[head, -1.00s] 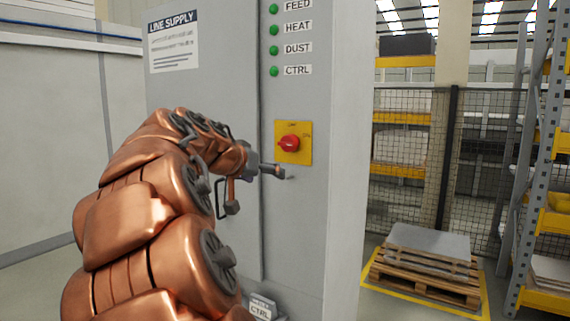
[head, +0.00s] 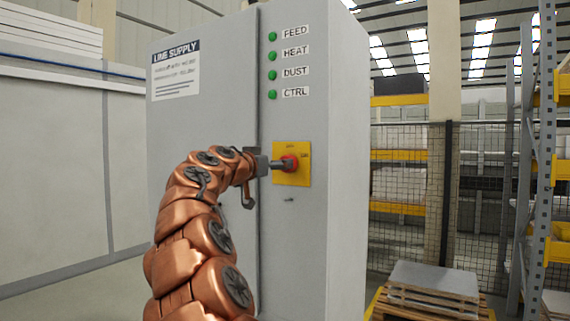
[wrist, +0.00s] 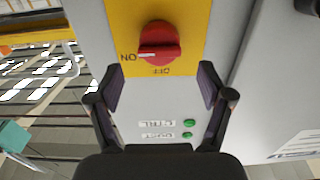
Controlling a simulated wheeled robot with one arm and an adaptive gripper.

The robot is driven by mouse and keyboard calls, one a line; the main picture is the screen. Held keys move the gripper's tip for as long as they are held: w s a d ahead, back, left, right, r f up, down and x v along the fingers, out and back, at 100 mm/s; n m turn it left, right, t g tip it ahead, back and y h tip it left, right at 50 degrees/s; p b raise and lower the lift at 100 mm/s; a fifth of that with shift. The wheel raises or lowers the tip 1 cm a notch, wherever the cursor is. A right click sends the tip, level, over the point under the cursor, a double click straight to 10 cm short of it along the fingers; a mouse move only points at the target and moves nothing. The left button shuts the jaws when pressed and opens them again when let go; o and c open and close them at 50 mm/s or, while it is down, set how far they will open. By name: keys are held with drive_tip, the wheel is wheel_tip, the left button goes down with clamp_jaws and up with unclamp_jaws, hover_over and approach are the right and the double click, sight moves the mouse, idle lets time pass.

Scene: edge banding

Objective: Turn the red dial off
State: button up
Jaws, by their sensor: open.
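The red dial (wrist: 159,44) sits on a yellow plate (wrist: 116,17) on the grey cabinet. In the wrist view, which looks upside down, its white pointer mark lies toward the word ON, and OFF is printed beside the dial. In the head view the dial (head: 290,161) is partly hidden behind my gripper (head: 284,164). My gripper, also in the wrist view (wrist: 158,84), is open and empty.
The grey cabinet (head: 215,120) carries a LINE SUPPLY label (head: 176,72) and green lamps (head: 272,75) above the dial. A mesh fence (head: 402,185), a shelf rack (head: 543,150) and a pallet (head: 432,300) stand to the right.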

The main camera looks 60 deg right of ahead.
drive_tip(key=shift+w+d+p, duration=0.1)
drive_tip(key=shift+d+p, duration=0.35)
drive_tip(key=shift+d, duration=2.3)
drive_tip(key=c, duration=1.2)
